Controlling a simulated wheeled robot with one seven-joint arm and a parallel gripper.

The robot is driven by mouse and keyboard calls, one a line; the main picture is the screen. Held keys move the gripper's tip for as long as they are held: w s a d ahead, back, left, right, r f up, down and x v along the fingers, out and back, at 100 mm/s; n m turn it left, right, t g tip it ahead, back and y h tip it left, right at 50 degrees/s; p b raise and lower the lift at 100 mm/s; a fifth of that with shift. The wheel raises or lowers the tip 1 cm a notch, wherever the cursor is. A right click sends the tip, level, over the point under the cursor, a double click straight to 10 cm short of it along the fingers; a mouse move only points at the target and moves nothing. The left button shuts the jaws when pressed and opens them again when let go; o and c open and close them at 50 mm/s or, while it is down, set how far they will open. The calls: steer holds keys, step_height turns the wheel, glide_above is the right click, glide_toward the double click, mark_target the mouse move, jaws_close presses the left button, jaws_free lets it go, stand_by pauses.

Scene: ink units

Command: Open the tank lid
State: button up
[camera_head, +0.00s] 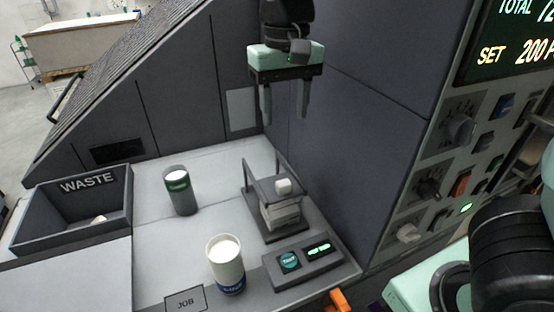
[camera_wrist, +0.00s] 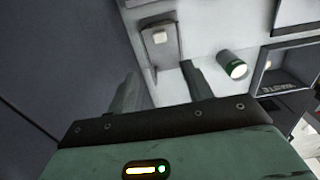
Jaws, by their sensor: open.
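I cannot pick out a tank or its lid for sure in either view. My gripper (camera_head: 284,112) hangs in front of the dark panel in the head view, above the pale worktop. Its two fingers point down, apart, with nothing between them. In the wrist view my gripper (camera_wrist: 159,73) also shows two spread fingers and an empty gap. A cup with a green label (camera_head: 180,190) and a white cup with a blue label (camera_head: 226,265) stand upright on the worktop, below and left of my gripper.
A small scale (camera_head: 312,262) with a framed stand bearing a small white block (camera_head: 284,186) is below my gripper. A dark WASTE bin (camera_head: 72,212) is at left. A control panel (camera_head: 462,130) with knobs, switches and a screen is at right. A square marked JOB (camera_head: 186,300) lies in front.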

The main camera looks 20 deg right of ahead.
mark_target(284, 182)
step_height(284, 182, down, 17)
steer(key=shift+f+p, duration=0.15)
steer(key=shift+p, duration=0.25)
jaws_close()
steer(key=w, duration=0.8)
steer(key=shift+p, duration=0.3)
jaws_free()
steer(key=shift+s, duration=0.1)
